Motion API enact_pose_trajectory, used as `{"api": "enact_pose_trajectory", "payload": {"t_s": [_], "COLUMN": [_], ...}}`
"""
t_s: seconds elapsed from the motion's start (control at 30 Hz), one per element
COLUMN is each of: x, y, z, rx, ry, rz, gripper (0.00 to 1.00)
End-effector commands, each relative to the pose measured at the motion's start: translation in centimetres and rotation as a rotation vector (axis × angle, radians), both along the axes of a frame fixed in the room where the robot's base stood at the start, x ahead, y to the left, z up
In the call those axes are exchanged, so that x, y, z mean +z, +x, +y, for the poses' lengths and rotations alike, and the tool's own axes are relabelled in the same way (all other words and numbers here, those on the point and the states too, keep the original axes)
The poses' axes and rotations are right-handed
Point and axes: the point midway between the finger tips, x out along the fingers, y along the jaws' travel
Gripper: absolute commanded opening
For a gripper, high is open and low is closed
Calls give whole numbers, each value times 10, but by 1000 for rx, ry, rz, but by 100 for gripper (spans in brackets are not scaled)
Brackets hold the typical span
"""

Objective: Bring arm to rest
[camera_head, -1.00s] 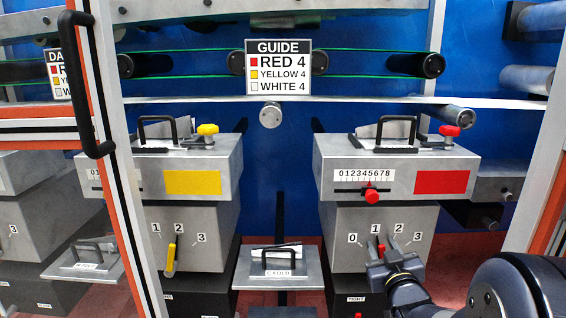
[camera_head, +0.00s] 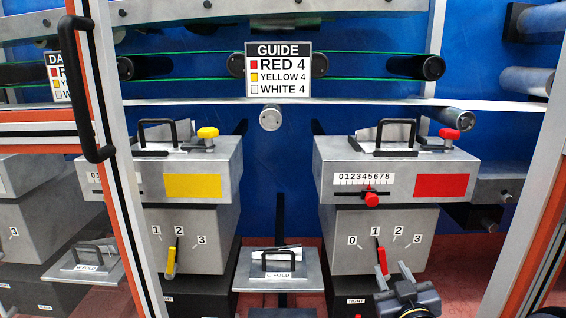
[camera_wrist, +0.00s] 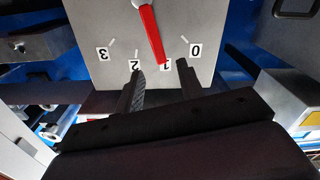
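My gripper (camera_head: 393,272) is low at the right in the head view, in front of the red station's dial panel (camera_head: 345,258). Its two fingers stand apart with nothing between them in the wrist view (camera_wrist: 161,82). The red dial lever (camera_head: 381,262) shows whole in the wrist view (camera_wrist: 150,35), pointing at the label 1 (camera_wrist: 166,65). The fingers are short of the panel, apart from the lever.
Above the dial are a red slider knob (camera_head: 372,199) and a red-topped clamp (camera_head: 449,134). A yellow station (camera_head: 193,184) with its own yellow lever (camera_head: 171,262) stands left. A tray (camera_head: 250,283) sits between them. A framed door (camera_head: 105,150) is at left.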

Motion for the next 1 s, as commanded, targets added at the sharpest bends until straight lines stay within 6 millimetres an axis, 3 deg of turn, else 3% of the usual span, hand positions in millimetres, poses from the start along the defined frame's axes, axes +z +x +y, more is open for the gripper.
{"api": "enact_pose_trajectory", "payload": {"t_s": [0.4,0.5,1.0], "x": [-2,5,2], "y": [81,78,77], "z": [0,-6,-12], "rx": [1,-3,-1], "ry": [0,60,160], "rz": [-2,1,-1], "gripper": [36,36,36]}}
